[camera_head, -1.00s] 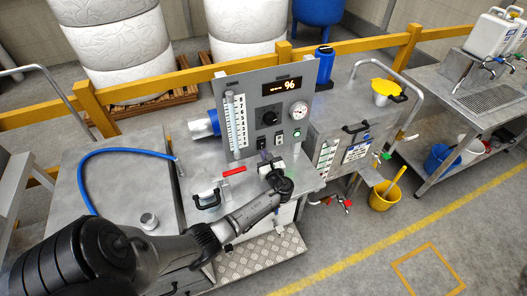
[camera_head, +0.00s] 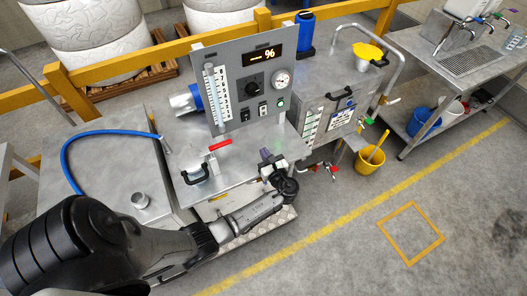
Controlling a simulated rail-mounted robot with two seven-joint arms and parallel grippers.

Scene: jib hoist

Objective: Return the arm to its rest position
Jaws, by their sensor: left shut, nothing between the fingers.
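My left arm comes in from the lower left, black at the shoulder and grey along the forearm. Its gripper (camera_head: 268,160) is at the far end, above the front right edge of the metal bench, below the control panel (camera_head: 243,88). The fingers are small in the picture; the gripper is shut and holds nothing. It looks apart from the panel. My right gripper does not show.
A red-handled valve (camera_head: 220,146) and a latch handle (camera_head: 195,173) sit on the bench left of the gripper. A blue hose (camera_head: 100,133) curves at left. A metal tank (camera_head: 335,85) and yellow bucket (camera_head: 370,160) stand right.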

